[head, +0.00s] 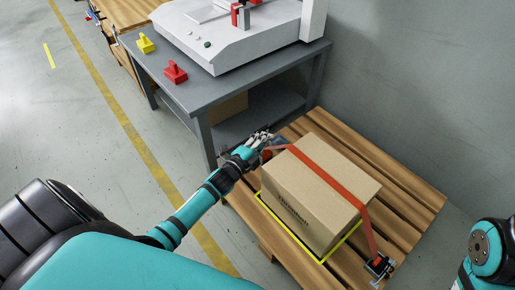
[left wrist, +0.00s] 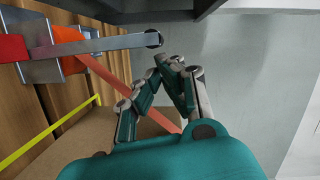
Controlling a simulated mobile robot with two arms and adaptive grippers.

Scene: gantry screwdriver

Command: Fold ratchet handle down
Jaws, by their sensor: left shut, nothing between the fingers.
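A cardboard box (head: 300,195) stands on a wooden pallet with an orange-red strap (head: 325,165) over its top. In the left wrist view, the ratchet (left wrist: 45,58) sits at the strap's end beside the pallet boards. My left gripper (head: 265,137) is at the box's far left corner and hides much of the ratchet in the head view. In the left wrist view its fingers (left wrist: 176,68) are shut and empty, close to the handle tip; contact cannot be told.
The pallet (head: 410,190) stands against the grey wall. A black and metal strap fitting (head: 380,266) is at the box's near right side. A grey table (head: 200,95) with a white machine (head: 240,45) and red and yellow blocks stands behind my left gripper. Open floor lies left.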

